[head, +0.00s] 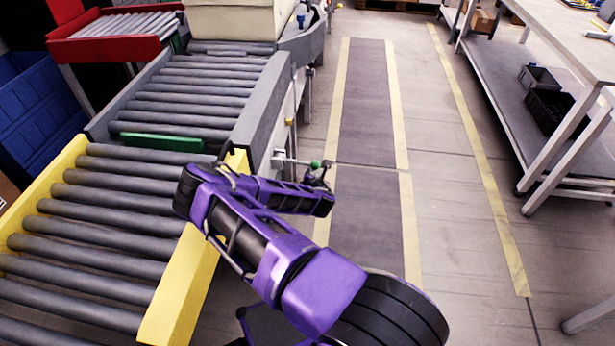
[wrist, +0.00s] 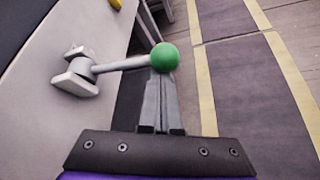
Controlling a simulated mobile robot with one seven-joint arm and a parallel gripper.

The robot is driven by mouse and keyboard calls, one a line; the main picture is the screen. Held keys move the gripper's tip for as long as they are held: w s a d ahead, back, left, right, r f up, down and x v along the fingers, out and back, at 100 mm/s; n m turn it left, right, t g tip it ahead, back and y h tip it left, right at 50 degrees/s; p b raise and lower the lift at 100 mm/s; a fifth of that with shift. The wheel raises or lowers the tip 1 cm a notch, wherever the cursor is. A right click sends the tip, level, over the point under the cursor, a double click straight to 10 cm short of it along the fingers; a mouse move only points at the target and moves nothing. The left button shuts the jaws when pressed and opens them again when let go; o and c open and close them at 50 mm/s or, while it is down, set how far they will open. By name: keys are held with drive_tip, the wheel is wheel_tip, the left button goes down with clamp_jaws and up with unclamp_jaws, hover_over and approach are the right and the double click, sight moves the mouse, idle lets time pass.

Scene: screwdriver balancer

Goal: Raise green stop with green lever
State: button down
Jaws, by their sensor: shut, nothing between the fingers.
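The green stop (head: 162,142) is a flat green bar lying across the roller conveyor, between the yellow-framed section and the grey-framed section. The green lever (head: 314,164) is a grey rod with a green ball knob, mounted on the conveyor's side. In the wrist view the green ball (wrist: 164,57) sits at the end of the rod, which runs left to a grey bracket (wrist: 76,72). My gripper (wrist: 160,85) is shut and empty. Its fingertips are right at the ball, at its lower side; I cannot tell whether they touch. In the head view my gripper (head: 328,188) is just below the knob.
A cream crate (head: 232,20) stands on the far rollers. A red-framed conveyor (head: 115,38) and blue bins (head: 38,115) are at the left. A grey workbench with black bins (head: 550,105) stands at the right. The floor lane between is clear.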

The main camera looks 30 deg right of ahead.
wheel_tip(320, 180, up, 8)
drive_tip(key=a+n+g+h, duration=0.1)
drive_tip(key=n+g+h, duration=0.1)
drive_tip(key=n+h, duration=0.1)
drive_tip(key=shift+w+f+n, duration=0.2)
drive_tip(key=shift+w+n, duration=0.15)
drive_tip(key=shift+n, duration=0.05)
drive_tip(key=shift+a, duration=0.1)
idle(0.4)
drive_tip(key=p+v, duration=0.2)
drive_tip(key=v, duration=1.5)
drive_tip(key=shift+r, duration=0.3)
drive_tip(key=shift+a, duration=0.1)
